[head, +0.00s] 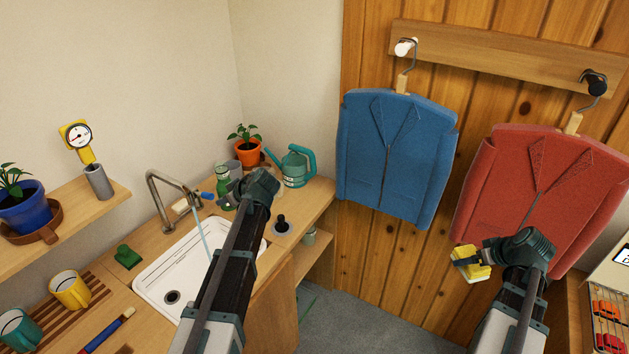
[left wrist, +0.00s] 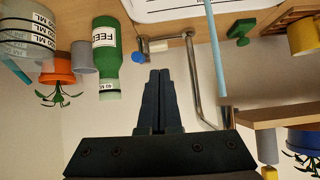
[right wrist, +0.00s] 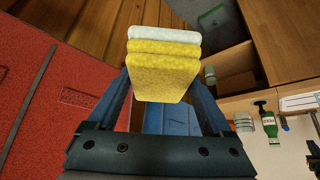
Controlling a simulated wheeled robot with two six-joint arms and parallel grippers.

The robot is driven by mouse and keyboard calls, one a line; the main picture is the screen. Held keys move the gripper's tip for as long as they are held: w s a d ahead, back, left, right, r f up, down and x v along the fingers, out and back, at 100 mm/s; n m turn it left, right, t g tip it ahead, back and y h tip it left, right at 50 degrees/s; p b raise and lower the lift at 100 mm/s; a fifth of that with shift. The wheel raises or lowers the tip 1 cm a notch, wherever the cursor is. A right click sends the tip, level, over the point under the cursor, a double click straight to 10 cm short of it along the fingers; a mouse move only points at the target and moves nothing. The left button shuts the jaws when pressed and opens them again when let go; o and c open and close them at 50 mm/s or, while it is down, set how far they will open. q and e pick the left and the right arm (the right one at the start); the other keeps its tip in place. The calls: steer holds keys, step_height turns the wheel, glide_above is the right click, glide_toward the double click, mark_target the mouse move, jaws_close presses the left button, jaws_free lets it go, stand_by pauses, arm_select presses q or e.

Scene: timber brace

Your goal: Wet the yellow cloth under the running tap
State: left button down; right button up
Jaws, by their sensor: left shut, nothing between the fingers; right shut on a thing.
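The yellow cloth (head: 468,262) is a folded pad with a pale layer, held in my right gripper (head: 484,256) in front of the red jacket, well to the right of the sink. It also shows between the fingers in the right wrist view (right wrist: 163,76). The tap (head: 158,200) is a curved metal spout with a blue-ended handle (left wrist: 138,57). A thin blue water stream (head: 200,235) falls from it into the white sink (head: 160,280). My left gripper (head: 232,190) is beside the tap handle, shut and empty; its closed fingers show in the left wrist view (left wrist: 158,85).
A green bottle (head: 223,187), a potted plant (head: 249,152) and a teal watering can (head: 294,168) stand behind my left gripper. Yellow and teal mugs (head: 69,290) stand left of the sink. A blue jacket (head: 397,155) and a red jacket (head: 535,195) hang on the wall.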

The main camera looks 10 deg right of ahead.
arm_select(q)
steer(key=w+a+r+n+t+y, duration=0.2)
steer(key=w+r, duration=0.1)
steer(key=w, duration=0.4)
arm_select(e)
steer(key=shift+f, duration=0.35)
arm_select(q)
steer(key=b, duration=0.5)
glide_above(212, 197)
steer(key=a, duration=0.2)
steer(key=shift+n, duration=0.3)
steer(key=f, duration=0.3)
steer(key=w+f, duration=0.1)
steer(key=f, duration=0.1)
steer(key=shift+a, duration=0.1)
steer(key=f+b, duration=0.3)
steer(key=shift+d, duration=0.4)
steer(key=shift+d+f+b, duration=0.15)
steer(key=shift+f+b, duration=0.2)
steer(key=shift+b, duration=0.1)
arm_select(e)
step_height(212, 197, down, 8)
steer(key=shift+f, duration=0.25)
